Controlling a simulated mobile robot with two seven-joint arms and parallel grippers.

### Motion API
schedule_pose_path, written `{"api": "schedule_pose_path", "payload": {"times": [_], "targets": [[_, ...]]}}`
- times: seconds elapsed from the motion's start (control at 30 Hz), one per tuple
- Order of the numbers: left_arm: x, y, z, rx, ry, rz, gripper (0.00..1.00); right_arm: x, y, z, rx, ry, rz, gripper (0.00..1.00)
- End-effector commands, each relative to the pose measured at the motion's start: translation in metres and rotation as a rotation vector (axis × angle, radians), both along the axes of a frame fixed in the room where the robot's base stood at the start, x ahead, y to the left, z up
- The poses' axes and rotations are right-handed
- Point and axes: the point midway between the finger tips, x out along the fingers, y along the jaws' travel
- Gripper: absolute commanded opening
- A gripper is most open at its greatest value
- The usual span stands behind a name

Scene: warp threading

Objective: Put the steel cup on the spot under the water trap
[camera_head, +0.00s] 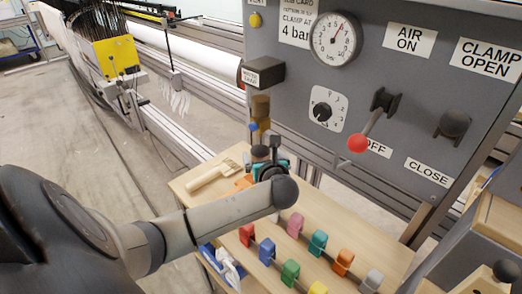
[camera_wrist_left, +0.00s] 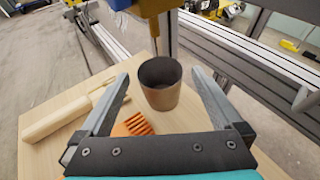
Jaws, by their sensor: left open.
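The steel cup (camera_wrist_left: 161,97) stands upright on a wooden tabletop in the left wrist view, with its dark open mouth up. My left gripper (camera_wrist_left: 160,76) is open, with one finger on each side of the cup and a small gap on both sides. In the head view my left gripper (camera_head: 266,162) is over the far end of the table, and my arm hides most of what is there. The water trap (camera_head: 260,106), with an amber bowl, hangs under a black block on the grey panel, above that end. The spot under it is not clearly visible. My right gripper is not in view.
A wooden-handled brush (camera_head: 213,176) lies left of the gripper. An orange comb-like piece (camera_wrist_left: 136,124) lies near the left finger. Several coloured clips (camera_head: 295,224) stand along the table (camera_head: 340,225). A red-knobbed lever (camera_head: 358,143) projects from the panel (camera_head: 285,110).

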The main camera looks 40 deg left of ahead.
Motion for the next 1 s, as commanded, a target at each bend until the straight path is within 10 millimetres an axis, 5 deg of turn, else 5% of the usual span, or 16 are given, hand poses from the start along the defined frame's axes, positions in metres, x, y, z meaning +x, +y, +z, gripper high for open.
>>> {"api": "schedule_pose_path", "payload": {"times": [0.4,1.0], "targets": [[-0.048,-0.06,0.029,0.0,0.001,-0.001,1.0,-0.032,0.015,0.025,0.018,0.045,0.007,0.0],[-0.053,-0.066,0.031,0.001,-0.001,0.0,1.0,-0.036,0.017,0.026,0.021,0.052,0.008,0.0]]}}
